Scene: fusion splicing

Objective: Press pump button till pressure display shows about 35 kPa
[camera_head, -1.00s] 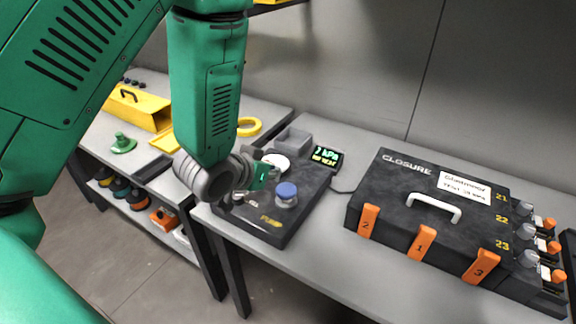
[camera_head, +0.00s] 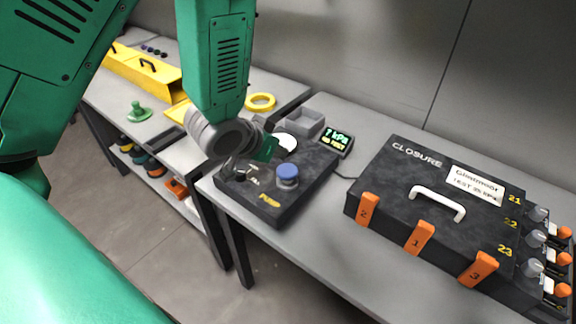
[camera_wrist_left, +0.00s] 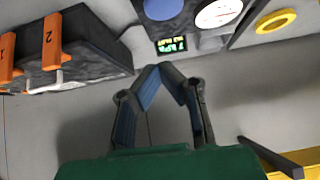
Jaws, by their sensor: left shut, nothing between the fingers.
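The blue pump button (camera_head: 287,171) stands on the dark pump box (camera_head: 268,208) marked PUMP. It is cut off at the top edge of the left wrist view (camera_wrist_left: 163,8). The pressure display (camera_head: 336,139) behind the box appears to read 7 kPa in green; its second line is too small to read. It also shows in the left wrist view (camera_wrist_left: 171,45). My left gripper (camera_wrist_left: 162,70) is shut and empty, its fingertips meeting. In the head view its green body is just left of the button and above the box; its fingers are hard to make out. My right gripper is not in view.
A black CLOSURE case (camera_head: 385,190) with orange latches and a white handle stands right of the pump. A white round gauge (camera_head: 284,142) and a grey tray (camera_head: 300,122) are near the display. A yellow ring (camera_head: 261,102) lies behind. The bench front is clear.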

